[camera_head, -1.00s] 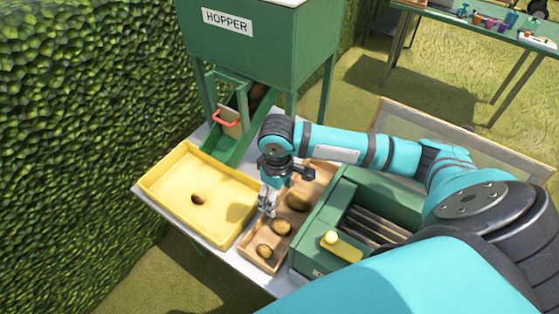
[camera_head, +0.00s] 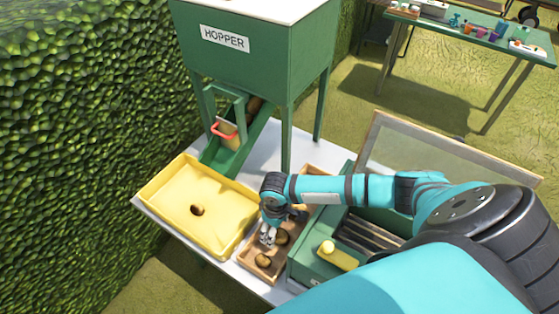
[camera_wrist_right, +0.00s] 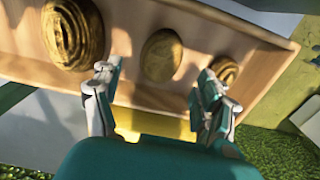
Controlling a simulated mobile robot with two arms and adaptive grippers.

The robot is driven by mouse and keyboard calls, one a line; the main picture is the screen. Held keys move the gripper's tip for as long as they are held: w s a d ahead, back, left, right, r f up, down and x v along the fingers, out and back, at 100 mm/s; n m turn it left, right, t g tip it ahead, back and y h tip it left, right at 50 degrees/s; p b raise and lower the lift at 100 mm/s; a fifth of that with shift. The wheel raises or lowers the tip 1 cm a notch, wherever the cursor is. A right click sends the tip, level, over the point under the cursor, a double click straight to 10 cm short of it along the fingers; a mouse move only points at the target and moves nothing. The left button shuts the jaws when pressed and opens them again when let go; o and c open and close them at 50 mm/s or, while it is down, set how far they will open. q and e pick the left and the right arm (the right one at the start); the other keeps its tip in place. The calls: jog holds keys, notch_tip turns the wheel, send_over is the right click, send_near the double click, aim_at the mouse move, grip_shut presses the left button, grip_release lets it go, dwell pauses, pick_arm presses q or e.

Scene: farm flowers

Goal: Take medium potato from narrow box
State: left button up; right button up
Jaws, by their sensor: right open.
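The narrow wooden box (camera_head: 247,268) stands on the white table between the yellow tray and the green machine. The medium potato (camera_head: 282,236) lies in its middle part, and a smaller potato (camera_head: 263,260) lies towards its near end. My right gripper (camera_head: 268,239) is open and empty, beside the medium potato. In the right wrist view, the fingers (camera_wrist_right: 158,92) point at the medium potato (camera_wrist_right: 161,55), which shows between them. A large potato (camera_wrist_right: 73,33) lies left and the small one (camera_wrist_right: 227,71) right. The arm hides the large potato in the head view.
The yellow tray (camera_head: 165,200) holds a small dark brown round thing (camera_head: 197,210). A green machine with a yellow handle (camera_head: 339,256) stands close right of the box. The green hopper (camera_head: 255,65) and its chute (camera_head: 240,150) stand behind.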

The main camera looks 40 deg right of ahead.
notch_tip(320, 180, down, 3)
jog(key=shift+d+r, duration=0.1)
jog(key=shift+r, duration=0.1)
jog(key=shift+f, duration=0.5)
pick_arm(q)
jog(key=shift+s+a+r, duration=0.1)
jog(key=shift+s+r, duration=0.05)
jog(key=shift+s, duration=0.3)
jog(key=shift+s+a+r, duration=0.1)
jog(key=shift+s+r, duration=0.05)
jog(key=shift+s, duration=0.3)
pick_arm(e)
jog(key=shift+c, duration=1)
pick_arm(q)
jog(key=shift+w, duration=0.1)
pick_arm(e)
jog(key=c, duration=1.1)
